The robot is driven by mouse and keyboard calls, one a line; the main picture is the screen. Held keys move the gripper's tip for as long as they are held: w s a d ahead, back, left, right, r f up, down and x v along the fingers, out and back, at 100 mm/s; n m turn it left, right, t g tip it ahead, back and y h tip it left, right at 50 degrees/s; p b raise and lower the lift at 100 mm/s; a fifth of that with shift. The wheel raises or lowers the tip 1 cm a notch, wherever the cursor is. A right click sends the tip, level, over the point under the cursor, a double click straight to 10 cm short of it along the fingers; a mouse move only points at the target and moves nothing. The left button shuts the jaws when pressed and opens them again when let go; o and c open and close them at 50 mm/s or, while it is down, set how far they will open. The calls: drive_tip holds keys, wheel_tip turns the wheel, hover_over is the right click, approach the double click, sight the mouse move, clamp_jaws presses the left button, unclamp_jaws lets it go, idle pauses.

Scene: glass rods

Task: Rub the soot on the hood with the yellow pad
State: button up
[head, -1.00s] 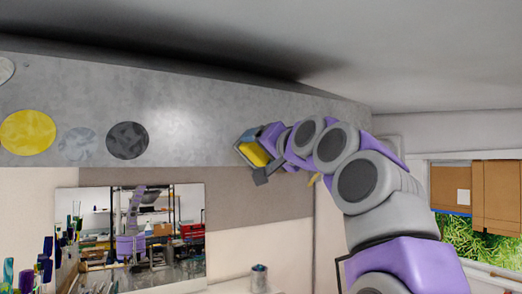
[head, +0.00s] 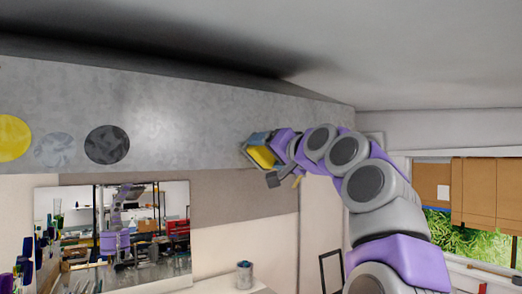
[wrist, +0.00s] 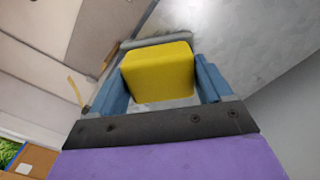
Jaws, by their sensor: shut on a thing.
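My gripper (head: 258,150) is shut on the yellow pad (head: 264,158). In the wrist view the pad (wrist: 158,73) sits between the two blue fingers. The hood (head: 190,115) is a long grey metal panel across the head view. It carries a round dark, mottled patch (head: 107,145), which looks like soot, on its left half. The gripper is well to the right of that patch, near the hood's lower right edge. I cannot tell whether the pad touches the hood.
A yellow round patch (head: 12,138) and a pale mottled one (head: 54,151) lie left of the dark patch. Below the hood are a mirror (head: 115,235), colored rods (head: 35,250) and a can (head: 244,274). A window (head: 465,235) is at the right.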

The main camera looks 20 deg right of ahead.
drive_tip(key=shift+w+d+p, duration=0.2)
drive_tip(key=shift+d+p, duration=0.15)
drive_tip(key=shift+d, duration=0.3)
drive_tip(key=shift+w+d+p, duration=0.25)
drive_tip(key=shift+d+p, duration=0.05)
drive_tip(key=shift+d, duration=0.3)
drive_tip(key=shift+w+d+p, duration=0.2)
drive_tip(key=shift+d+p, duration=0.15)
drive_tip(key=shift+d, duration=0.3)
drive_tip(key=shift+s+a+f, duration=0.1)
drive_tip(key=shift+s+a, duration=0.15)
drive_tip(key=shift+a, duration=0.65)
drive_tip(key=shift+s+a, duration=0.3)
drive_tip(key=shift+a, duration=0.6)
drive_tip(key=shift+s+a+b, duration=0.25)
drive_tip(key=shift+a+b, duration=0.1)
drive_tip(key=shift+a, duration=0.4)
drive_tip(key=shift+s+a, duration=0.3)
drive_tip(key=shift+a, duration=0.5)
drive_tip(key=shift+s+a, duration=0.25)
drive_tip(key=shift+a, duration=0.6)
drive_tip(key=shift+s+a, duration=0.3)
drive_tip(key=shift+a, duration=0.5)
drive_tip(key=shift+s, duration=0.1)
drive_tip(key=shift+b+v, duration=0.85)
drive_tip(key=shift+v, duration=2.05)
